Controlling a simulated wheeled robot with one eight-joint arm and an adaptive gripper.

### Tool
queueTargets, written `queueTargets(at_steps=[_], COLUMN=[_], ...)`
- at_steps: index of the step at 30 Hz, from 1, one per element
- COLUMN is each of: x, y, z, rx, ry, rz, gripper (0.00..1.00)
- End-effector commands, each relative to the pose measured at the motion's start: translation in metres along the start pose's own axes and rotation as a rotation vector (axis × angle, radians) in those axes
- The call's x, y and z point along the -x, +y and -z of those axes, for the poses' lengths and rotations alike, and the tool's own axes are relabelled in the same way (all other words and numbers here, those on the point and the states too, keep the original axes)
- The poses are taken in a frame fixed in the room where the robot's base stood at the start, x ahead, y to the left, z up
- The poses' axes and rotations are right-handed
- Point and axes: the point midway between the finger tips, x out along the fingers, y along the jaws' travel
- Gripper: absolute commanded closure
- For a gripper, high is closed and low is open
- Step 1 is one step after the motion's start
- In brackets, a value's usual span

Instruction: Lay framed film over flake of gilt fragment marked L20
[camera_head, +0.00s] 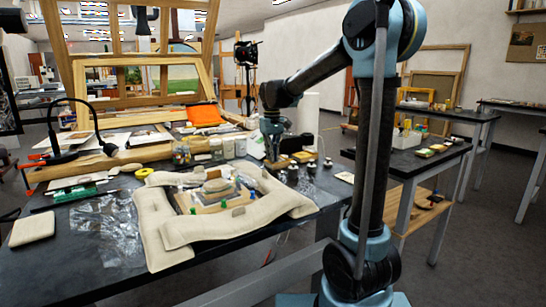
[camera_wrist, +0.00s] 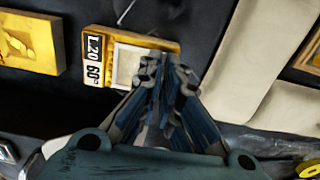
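A small yellow block marked "L20 60°" (camera_wrist: 94,62) lies in the wrist view, with a pale framed square (camera_wrist: 128,64) on it. My gripper (camera_wrist: 166,70) reaches over the right end of this block, and its two fingers stand close together. They hide part of the block, and I cannot tell whether they touch or hold the frame. In the head view my gripper (camera_head: 273,160) points down by the small yellow blocks (camera_head: 301,157) at the table's back right. The gilt fragment (camera_head: 215,188) appears to lie amid pale padded cushions (camera_head: 165,236) mid-table; its flakes and marks are too small to read.
Another yellow block (camera_wrist: 27,42) lies left in the wrist view. Jars (camera_head: 215,149) stand left of my gripper, and small dark-topped pots (camera_head: 310,168) stand right of it. Crumpled clear film (camera_head: 103,228) and a black lamp (camera_head: 62,135) are at the table's left.

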Motion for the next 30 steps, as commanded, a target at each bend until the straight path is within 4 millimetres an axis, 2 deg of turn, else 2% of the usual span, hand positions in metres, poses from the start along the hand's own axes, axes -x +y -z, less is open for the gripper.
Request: queueTargets(at_steps=[6, 7, 9, 22, 26, 30], x=[-0.002, -0.002, -0.001, 0.003, 0.018, 0.043], y=[0.000, 0.000, 0.000, 0.002, 0.002, 0.002], z=[0.000, 0.000, 0.000, 0.000, -0.001, -0.001], rx=[0.000, 0.000, 0.000, -0.002, -0.002, -0.002], ry=[0.000, 0.000, 0.000, 0.000, 0.000, 0.000], rz=[0.000, 0.000, 0.000, 0.000, 0.000, 0.000], gripper=[1.00, 0.89, 0.75, 0.75, 0.75, 0.75])
